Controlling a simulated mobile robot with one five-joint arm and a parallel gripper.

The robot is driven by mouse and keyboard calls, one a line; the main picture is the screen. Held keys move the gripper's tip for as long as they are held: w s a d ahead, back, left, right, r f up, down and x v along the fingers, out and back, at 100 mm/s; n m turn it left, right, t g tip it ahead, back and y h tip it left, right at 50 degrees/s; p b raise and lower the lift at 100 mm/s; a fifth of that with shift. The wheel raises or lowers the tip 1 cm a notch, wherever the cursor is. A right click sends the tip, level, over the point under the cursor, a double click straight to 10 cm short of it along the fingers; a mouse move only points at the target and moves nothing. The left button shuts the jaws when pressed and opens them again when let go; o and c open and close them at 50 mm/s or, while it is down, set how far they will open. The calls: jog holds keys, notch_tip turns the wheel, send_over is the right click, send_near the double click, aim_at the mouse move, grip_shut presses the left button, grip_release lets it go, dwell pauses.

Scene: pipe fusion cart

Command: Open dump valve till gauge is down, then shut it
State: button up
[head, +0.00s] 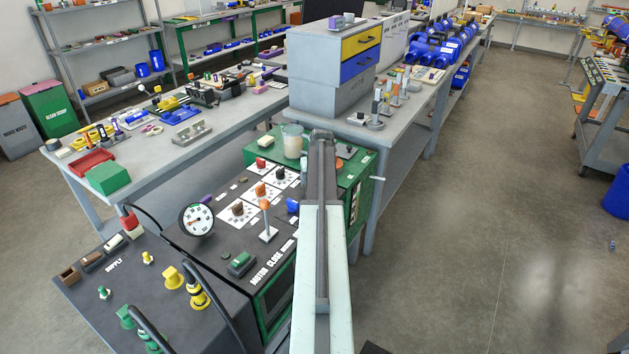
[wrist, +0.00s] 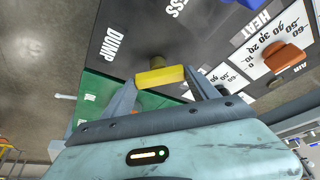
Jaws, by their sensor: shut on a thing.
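In the wrist view, the dump valve's yellow handle (wrist: 160,77) sits on a brass-coloured stem beside the word DUMP on a dark panel. My gripper (wrist: 161,80) has one finger at each end of the handle and is shut on it. The handle lies nearly level across the picture; whether the valve is open or shut cannot be told. In the head view, the round white gauge (head: 197,219) stands at the left of the cart's black panel; its reading is too small to be sure of. My arm hides the valve and gripper there.
In the head view, a clear jug (head: 292,141) stands on the green cart part near my arm. An orange-topped lever (head: 266,220) rises from the panel. Free floor lies to the right.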

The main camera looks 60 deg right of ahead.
jog(key=m, duration=0.2)
jog(key=m+g+h, duration=0.1)
jog(key=m, duration=0.1)
jog(key=shift+w+m+g, duration=0.15)
jog(key=shift+m+g, duration=0.85)
jog(key=shift+m, duration=1.3)
jog(key=o, duration=1.4)
jog(key=shift+a, duration=0.1)
jog(key=shift+c, duration=0.2)
jog(key=p+v, duration=0.7)
jog(key=v, duration=0.1)
